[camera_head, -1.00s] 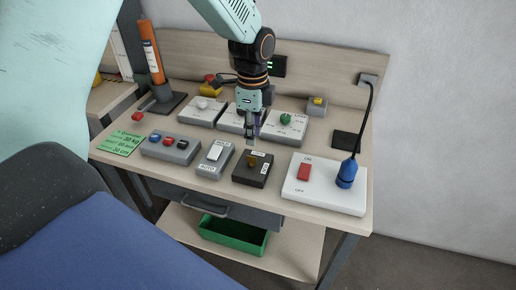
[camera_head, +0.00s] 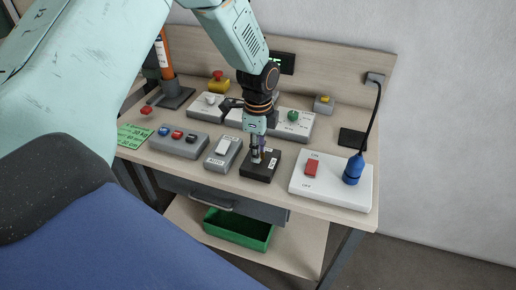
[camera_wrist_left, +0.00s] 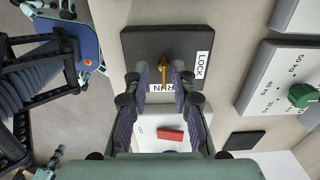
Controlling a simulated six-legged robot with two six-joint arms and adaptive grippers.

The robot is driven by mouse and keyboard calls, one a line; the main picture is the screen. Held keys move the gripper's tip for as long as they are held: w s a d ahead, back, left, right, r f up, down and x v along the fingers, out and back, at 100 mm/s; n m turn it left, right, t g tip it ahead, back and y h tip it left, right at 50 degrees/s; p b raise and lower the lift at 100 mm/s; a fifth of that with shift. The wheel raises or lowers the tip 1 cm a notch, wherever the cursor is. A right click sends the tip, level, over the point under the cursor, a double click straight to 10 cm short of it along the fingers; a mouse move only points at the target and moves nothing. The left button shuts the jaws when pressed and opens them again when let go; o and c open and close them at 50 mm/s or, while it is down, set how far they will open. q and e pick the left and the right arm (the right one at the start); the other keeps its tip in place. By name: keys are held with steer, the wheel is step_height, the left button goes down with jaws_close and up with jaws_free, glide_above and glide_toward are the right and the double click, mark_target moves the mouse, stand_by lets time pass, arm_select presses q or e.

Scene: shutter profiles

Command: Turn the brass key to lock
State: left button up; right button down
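The black lock box (camera_head: 262,172) sits at the front middle of the table, and its dark top also shows in the left wrist view (camera_wrist_left: 136,46). The brass key (camera_wrist_left: 163,66) stands in it. The white LOCK label (camera_wrist_left: 203,64) is right of the key, and the RUN label (camera_wrist_left: 158,88) is partly hidden below it. My left gripper (camera_head: 256,159) points down over the box. In the left wrist view its fingers (camera_wrist_left: 163,78) are apart on either side of the key, with a gap showing. In the head view the gripper hides the key. My right gripper does not show.
A rocker switch box (camera_head: 222,156) stands close left of the lock box. A white panel (camera_head: 334,198) with a red switch (camera_head: 312,167) and a blue plug (camera_head: 353,170) is right. Knob boxes, one with a green knob (camera_head: 292,115), stand behind. A green bin (camera_head: 240,229) is below.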

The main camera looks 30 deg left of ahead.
arm_select(q)
steer(key=shift+w+f, duration=0.25)
steer(key=shift+w, duration=0.15)
steer(key=c, duration=0.3)
steer(key=shift+d, duration=0.1)
jaws_close()
steer(key=shift+s+r, duration=0.2)
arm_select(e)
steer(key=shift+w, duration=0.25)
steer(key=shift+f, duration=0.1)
